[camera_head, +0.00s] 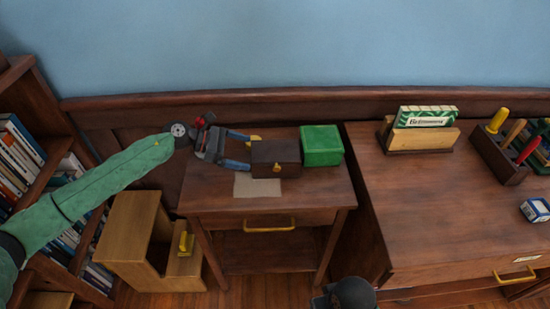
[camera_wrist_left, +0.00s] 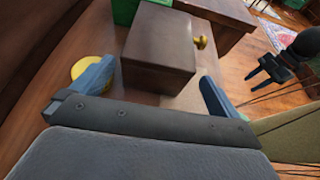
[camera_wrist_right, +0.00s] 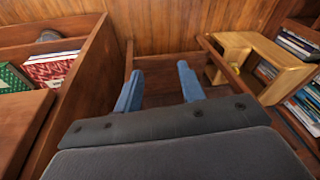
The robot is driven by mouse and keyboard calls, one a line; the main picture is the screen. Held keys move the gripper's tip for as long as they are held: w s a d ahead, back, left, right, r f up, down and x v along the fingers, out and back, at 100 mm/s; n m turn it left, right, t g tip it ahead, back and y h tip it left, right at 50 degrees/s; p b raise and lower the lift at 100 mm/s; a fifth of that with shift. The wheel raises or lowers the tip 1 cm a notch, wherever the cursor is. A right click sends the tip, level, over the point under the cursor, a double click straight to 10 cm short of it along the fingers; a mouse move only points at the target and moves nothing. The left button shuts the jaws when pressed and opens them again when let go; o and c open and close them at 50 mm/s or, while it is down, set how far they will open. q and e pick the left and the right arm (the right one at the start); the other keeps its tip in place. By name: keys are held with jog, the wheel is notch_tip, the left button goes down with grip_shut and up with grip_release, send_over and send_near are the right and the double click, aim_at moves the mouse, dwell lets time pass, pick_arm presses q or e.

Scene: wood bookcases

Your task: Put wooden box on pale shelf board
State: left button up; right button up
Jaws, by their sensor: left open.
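The wooden box (camera_head: 276,158), dark brown with a yellow knob on its front, sits on top of the small table (camera_head: 325,190). My left gripper (camera_head: 241,151) is open just left of the box, its two blue fingers pointing at it. In the left wrist view the box (camera_wrist_left: 165,50) lies ahead of and between the spread fingers, not gripped. A pale board (camera_head: 47,300) shows low in the left bookcase, cut off by the frame; I cannot tell for sure that it is the pale shelf board. My right gripper (camera_wrist_right: 160,84) is open and empty, facing the lower part of the furniture.
A green box (camera_head: 321,146) stands right beside the wooden box. A yellow round thing (camera_wrist_left: 80,68) is by one left finger. A pale flat square (camera_head: 257,187) lies in front. A step stool (camera_head: 133,235) stands between bookcase and table. A desk (camera_head: 440,200) is at right.

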aim_at(252, 151)
pick_arm(q)
jog(key=shift+p+x, duration=0.4)
jog(key=shift+x, duration=0.75)
jog(key=shift+w+d+f+p, duration=0.15)
jog(key=shift+d+p, duration=0.25)
jog(key=shift+d, duration=0.3)
jog(key=p+x, duration=0.1)
jog(key=x, duration=0.2)
jog(key=shift+d+f, duration=0.1)
jog(key=shift+f, duration=0.05)
pick_arm(e)
jog(key=shift+g, duration=0.3)
jog(key=f, duration=0.2)
jog(key=d+f, duration=0.1)
jog(key=w+f, duration=0.1)
jog(key=f, duration=0.1)
jog(key=shift+d+f, duration=0.15)
jog(key=shift+f, duration=0.15)
jog(key=shift+h, duration=0.3)
pick_arm(q)
jog(key=c, duration=1.2)
